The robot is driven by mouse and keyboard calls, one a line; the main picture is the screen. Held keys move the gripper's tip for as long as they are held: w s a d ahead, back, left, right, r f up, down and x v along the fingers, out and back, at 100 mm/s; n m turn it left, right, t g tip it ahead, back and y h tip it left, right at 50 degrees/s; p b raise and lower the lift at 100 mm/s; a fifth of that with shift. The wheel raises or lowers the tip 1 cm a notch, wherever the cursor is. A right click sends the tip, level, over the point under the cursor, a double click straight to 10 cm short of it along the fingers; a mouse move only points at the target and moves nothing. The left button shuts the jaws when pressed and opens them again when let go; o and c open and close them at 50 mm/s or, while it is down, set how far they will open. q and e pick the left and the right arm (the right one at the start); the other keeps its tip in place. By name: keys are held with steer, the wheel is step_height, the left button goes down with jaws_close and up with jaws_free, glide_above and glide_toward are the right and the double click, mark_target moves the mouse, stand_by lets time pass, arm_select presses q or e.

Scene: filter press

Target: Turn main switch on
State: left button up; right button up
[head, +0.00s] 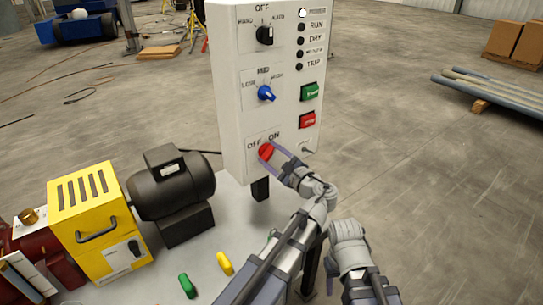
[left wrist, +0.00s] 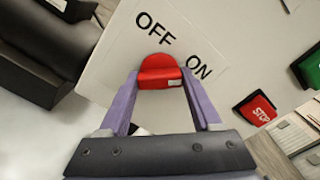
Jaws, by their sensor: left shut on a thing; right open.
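The main switch is a red knob (head: 265,151) low on the panel of a white control box (head: 233,105), beside the OFF and ON labels. In the left wrist view the red knob (left wrist: 160,70) sits below OFF and left of ON. My left gripper (head: 277,152) has its purple fingers shut on the knob, one on each side. I cannot tell clearly which label the knob points to. The wrist of my right arm (head: 350,250) is at the lower right, away from the box; its fingers are mostly hidden.
Above are a blue knob (head: 266,93), a black knob (head: 265,35), a green button (head: 310,91) and a red STOP button (head: 307,120). The top lamp (head: 302,13) is white; those below are dark. A yellow machine (head: 95,220) and a black motor (head: 172,185) stand left.

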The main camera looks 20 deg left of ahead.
arm_select(q)
steer(key=o, duration=1.4)
